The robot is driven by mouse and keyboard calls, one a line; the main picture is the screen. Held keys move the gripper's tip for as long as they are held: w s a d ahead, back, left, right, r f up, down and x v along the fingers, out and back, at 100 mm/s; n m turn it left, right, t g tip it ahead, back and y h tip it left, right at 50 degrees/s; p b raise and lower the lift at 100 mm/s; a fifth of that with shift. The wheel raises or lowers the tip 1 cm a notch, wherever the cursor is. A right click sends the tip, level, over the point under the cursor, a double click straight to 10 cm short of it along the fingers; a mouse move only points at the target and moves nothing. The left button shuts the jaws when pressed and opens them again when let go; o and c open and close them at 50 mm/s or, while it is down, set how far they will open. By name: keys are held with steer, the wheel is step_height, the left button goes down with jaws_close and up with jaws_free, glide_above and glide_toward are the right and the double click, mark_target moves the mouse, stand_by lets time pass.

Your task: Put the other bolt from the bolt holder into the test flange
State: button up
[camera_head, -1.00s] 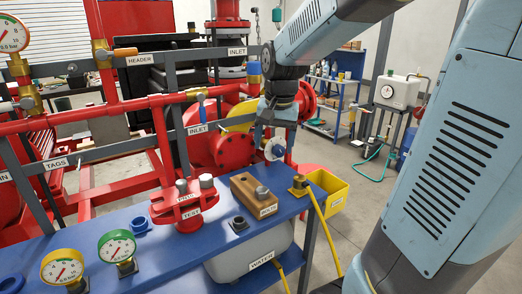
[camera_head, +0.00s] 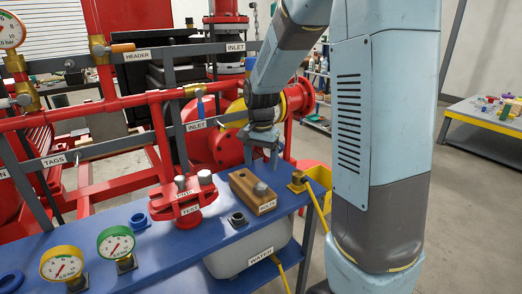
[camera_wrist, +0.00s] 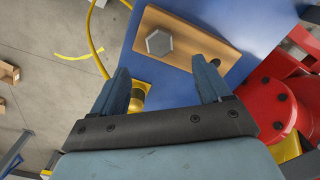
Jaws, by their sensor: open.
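The wooden bolt holder (camera_head: 243,184) stands on the blue bench with one grey hex-head bolt (camera_head: 260,188) upright in it. In the wrist view the bolt's hex head (camera_wrist: 159,41) shows beyond my fingertips, and a dark hole (camera_wrist: 215,62) shows in the wood near the right finger. My gripper (camera_head: 263,164) is above and behind the holder, pointing down. It is open and empty, its fingers (camera_wrist: 162,82) apart and clear of the bolt.
A brass fitting (camera_head: 298,182) with a yellow hose is at the bench's right end. Two gauges (camera_head: 115,245) stand at front left. Red pipework is behind the bench.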

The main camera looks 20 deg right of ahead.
mark_target(261, 184)
step_height(261, 184, down, 9)
steer(key=shift+f, duration=0.1)
stand_by(0.3)
steer(key=c, duration=1.2)
steer(key=o, duration=0.5)
steer(key=c, duration=0.5)
steer(key=shift+o, duration=0.2)
steer(key=shift+r, duration=3.6)
steer(key=shift+s, duration=0.1)
